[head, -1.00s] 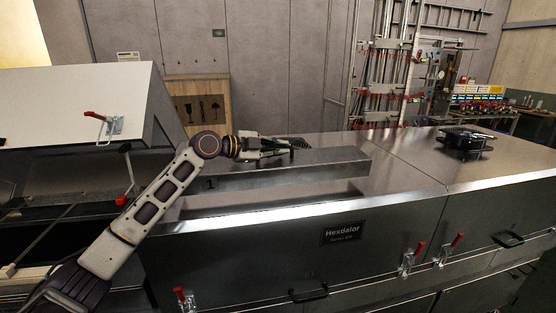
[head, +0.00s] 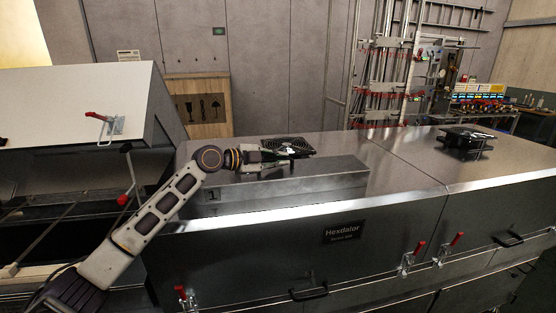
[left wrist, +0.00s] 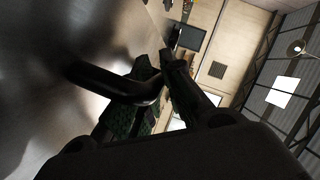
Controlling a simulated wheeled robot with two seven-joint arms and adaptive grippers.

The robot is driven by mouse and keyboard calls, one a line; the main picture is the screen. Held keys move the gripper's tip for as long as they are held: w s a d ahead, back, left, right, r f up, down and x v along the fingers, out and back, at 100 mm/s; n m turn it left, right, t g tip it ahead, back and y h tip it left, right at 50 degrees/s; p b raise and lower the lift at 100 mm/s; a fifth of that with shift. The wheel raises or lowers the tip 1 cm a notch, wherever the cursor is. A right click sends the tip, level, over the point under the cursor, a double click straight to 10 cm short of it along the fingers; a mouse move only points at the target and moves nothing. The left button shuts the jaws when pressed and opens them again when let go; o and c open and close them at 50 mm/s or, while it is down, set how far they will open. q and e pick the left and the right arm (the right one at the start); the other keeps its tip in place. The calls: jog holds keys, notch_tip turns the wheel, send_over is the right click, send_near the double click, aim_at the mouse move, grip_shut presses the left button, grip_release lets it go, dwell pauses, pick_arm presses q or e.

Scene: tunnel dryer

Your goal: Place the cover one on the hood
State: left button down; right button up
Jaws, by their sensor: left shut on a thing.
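Cover one (head: 290,182) is a long grey metal box marked "1" at its left end. In the head view it is level over the front left of the metal hood (head: 400,160), with its lower edge at or just above the hood top; I cannot tell if it touches. My left gripper (head: 284,155) is shut on the cover's handle from above. In the left wrist view the dark curved handle (left wrist: 110,83) runs between the fingers, beside the shiny cover face (left wrist: 40,60). My right gripper is not in view.
A black fan (head: 290,144) sits on the hood just behind the cover. Another fan unit (head: 466,139) stands at the hood's right. An open, raised lid (head: 75,105) with a red clamp is at the left. The hood top between the cover and right fan is clear.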

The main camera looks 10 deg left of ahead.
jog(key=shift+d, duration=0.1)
pick_arm(q)
jog(key=c, duration=1.5)
grip_release()
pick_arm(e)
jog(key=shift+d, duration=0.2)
pick_arm(q)
jog(key=shift+v, duration=0.75)
jog(key=b+v, duration=0.1)
jog(key=v, duration=0.3)
jog(key=b+v, duration=0.1)
jog(key=v, duration=0.3)
jog(key=shift+s+a+f+b, duration=0.1)
jog(key=shift+s+a+b, duration=0.05)
jog(key=shift+a+b, duration=0.2)
jog(key=shift+s+a, duration=0.45)
jog(key=shift+a, duration=0.05)
jog(key=shift+s+a+r, duration=0.15)
jog(key=shift+r, duration=0.15)
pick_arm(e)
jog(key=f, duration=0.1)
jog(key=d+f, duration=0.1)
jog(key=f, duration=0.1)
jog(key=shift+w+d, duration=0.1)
